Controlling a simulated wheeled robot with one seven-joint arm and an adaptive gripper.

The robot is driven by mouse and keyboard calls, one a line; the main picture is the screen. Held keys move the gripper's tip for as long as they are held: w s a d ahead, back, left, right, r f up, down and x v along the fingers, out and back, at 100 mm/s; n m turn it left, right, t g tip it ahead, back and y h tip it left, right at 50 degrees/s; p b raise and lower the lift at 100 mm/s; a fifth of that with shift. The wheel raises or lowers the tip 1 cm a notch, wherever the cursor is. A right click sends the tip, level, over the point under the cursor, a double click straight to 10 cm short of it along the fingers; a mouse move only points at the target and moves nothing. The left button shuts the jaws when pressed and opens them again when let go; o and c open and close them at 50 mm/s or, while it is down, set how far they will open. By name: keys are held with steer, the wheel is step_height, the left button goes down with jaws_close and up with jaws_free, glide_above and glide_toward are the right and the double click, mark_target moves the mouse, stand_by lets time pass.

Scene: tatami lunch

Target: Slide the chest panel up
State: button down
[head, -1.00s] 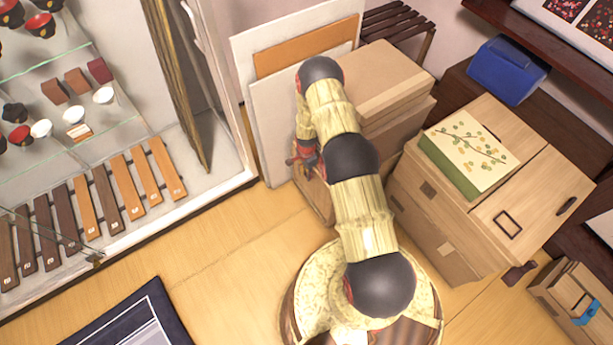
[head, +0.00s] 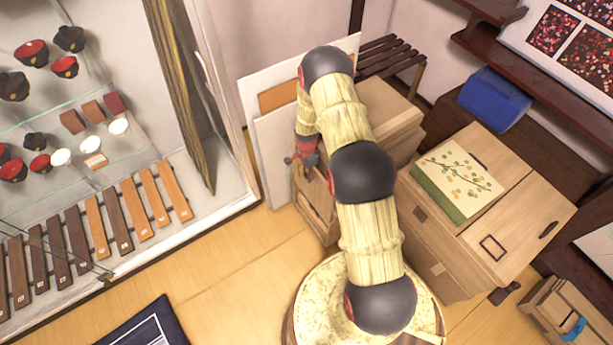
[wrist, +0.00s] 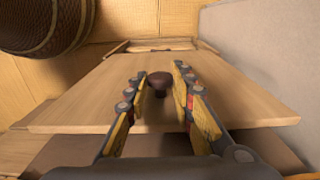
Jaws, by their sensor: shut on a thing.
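The chest panel (wrist: 85,95) is a flat light-wood board that fills the middle of the wrist view. Its dark round knob (wrist: 160,88) stands between the fingertips of my gripper (wrist: 163,78), which is shut on it. The wooden chest (head: 321,222) is low on the floor in the head view, partly behind my arm. My gripper (head: 303,158) shows there at the chest's upper front. Its fingers are too small to make out in that view, and much of the panel is hidden.
Pale boards (head: 272,160) lean behind the chest. A glass display case (head: 225,190) stands to the left. A larger cabinet (head: 440,250) with a green-sided box (head: 458,185) on it is to the right.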

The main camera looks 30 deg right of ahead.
steer(key=c, duration=1.5)
jaws_free()
steer(key=shift+c, duration=0.2)
step_height(320, 180, up, 12)
